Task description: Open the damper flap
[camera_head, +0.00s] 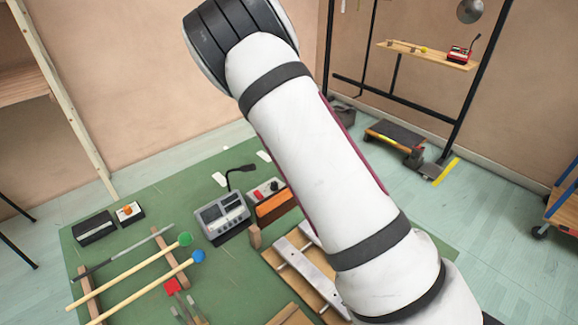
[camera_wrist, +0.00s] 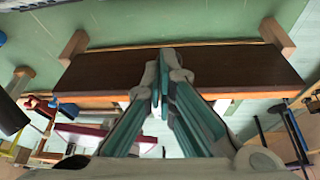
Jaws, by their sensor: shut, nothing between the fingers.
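A long dark brown board (camera_wrist: 225,72) lies across the wrist view, between two light wooden posts. It may be the damper flap, but I cannot tell for certain. My gripper (camera_wrist: 163,62) is shut and empty, with its teal-padded fingers together in front of the middle of this board. I cannot tell whether the fingertips touch it. In the head view my arm covers the right part of the green mat, and my gripper does not show. No flap can be made out clearly there.
The green mat (camera_head: 135,192) holds a grey control box (camera_head: 222,216), an orange-fronted box (camera_head: 275,205), mallets with green (camera_head: 184,239) and blue (camera_head: 197,256) heads, and a wooden frame with metal bars (camera_head: 303,268). A black rack (camera_head: 480,85) stands behind at right.

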